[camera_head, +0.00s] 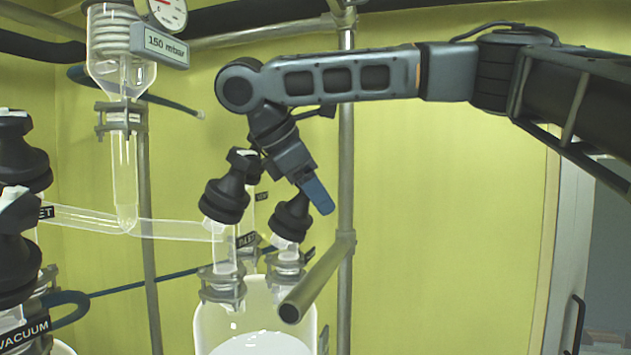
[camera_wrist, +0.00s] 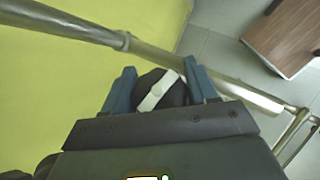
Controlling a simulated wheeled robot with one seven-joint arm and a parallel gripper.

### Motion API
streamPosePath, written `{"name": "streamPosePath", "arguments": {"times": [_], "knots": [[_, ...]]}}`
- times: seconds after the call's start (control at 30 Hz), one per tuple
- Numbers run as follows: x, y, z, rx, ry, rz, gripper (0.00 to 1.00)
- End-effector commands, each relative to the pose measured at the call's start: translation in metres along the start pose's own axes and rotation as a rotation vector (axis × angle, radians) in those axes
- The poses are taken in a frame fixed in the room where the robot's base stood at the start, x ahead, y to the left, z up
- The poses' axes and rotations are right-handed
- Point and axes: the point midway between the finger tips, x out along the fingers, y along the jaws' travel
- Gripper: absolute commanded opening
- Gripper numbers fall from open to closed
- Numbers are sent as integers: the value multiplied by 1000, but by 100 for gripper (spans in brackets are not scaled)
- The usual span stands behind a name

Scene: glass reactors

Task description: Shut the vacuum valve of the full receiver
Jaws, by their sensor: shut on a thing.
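A glass receiver (camera_head: 207,325) with white liquid stands at the bottom centre of the head view; its base is out of frame. Two black valves rise over it, a left one (camera_head: 225,195) and a right one (camera_head: 292,217). My gripper (camera_head: 314,196) comes down from above at the right valve, a blue finger beside its top. In the wrist view my gripper (camera_wrist: 158,82) has its blue fingers on either side of a black knob (camera_wrist: 174,96) with a white bar (camera_wrist: 158,91) lying slantwise across it. The right valve's label is not readable.
A horizontal metal rail (camera_head: 315,280) ends just in front of the right valve, and an upright pole (camera_head: 346,180) stands close behind. More black valves (camera_head: 18,235) and a VACUUM label (camera_head: 24,331) are at the left edge. A glass tube (camera_head: 122,165) with a gauge (camera_head: 166,12) stands upper left.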

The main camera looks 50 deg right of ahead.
Motion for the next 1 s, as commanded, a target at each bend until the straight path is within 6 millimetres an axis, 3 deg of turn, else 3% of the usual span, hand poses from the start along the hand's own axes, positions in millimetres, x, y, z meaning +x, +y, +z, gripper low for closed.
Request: {"name": "streamPosePath", "arguments": {"times": [0.4,0.97,1.0], "knots": [[1,-3,-1,92,1,-164,27],[2,-4,-2,103,2,-186,27],[2,-4,-2,103,2,-185,61]]}}
